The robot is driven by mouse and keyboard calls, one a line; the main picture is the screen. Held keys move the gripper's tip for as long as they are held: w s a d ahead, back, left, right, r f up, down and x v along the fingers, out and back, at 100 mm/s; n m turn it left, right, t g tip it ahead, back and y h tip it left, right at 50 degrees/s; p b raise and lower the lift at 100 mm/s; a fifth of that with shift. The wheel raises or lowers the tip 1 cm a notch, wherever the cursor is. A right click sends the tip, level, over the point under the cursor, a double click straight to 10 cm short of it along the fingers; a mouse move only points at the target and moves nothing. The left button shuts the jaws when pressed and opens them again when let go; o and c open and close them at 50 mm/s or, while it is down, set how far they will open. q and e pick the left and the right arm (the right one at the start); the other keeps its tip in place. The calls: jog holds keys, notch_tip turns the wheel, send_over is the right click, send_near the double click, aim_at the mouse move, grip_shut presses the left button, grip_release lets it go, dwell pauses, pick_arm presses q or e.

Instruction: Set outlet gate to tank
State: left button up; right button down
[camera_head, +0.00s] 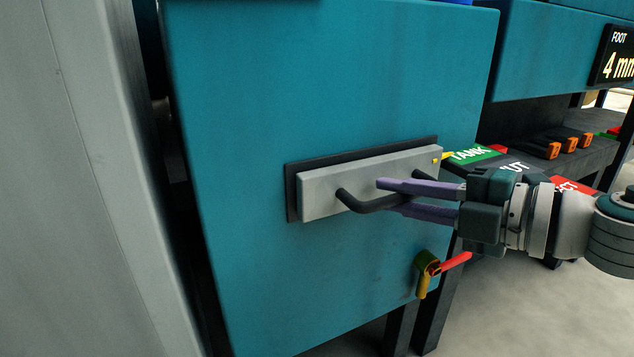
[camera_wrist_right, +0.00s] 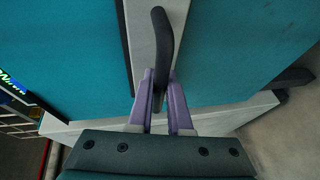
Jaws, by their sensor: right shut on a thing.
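The outlet gate is a grey sliding plate (camera_head: 325,192) on a black backing, set on the teal machine panel (camera_head: 300,90). A black bar handle (camera_head: 365,204) stands out from the plate. My right gripper (camera_head: 385,195) comes in from the right with its purple fingers around the handle. In the right wrist view the fingers (camera_wrist_right: 160,95) close on the lower part of the handle (camera_wrist_right: 161,40). A green label reading TANK (camera_head: 472,154) lies right of the plate, its yellow pointer near the plate's right end. My left gripper is not in view.
A label partly reading UT (camera_head: 515,168) and a red label (camera_head: 572,184) follow to the right, partly behind my arm. Orange-ended tools (camera_head: 568,144) lie on the dark shelf. A grey post (camera_head: 75,180) stands at left.

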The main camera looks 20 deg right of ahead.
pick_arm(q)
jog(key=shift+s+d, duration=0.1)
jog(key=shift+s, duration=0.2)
pick_arm(e)
jog(key=c, duration=0.8)
grip_release()
jog(key=shift+c, duration=0.2)
pick_arm(q)
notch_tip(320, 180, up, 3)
jog(key=p, duration=0.3)
pick_arm(e)
jog(key=v, duration=1)
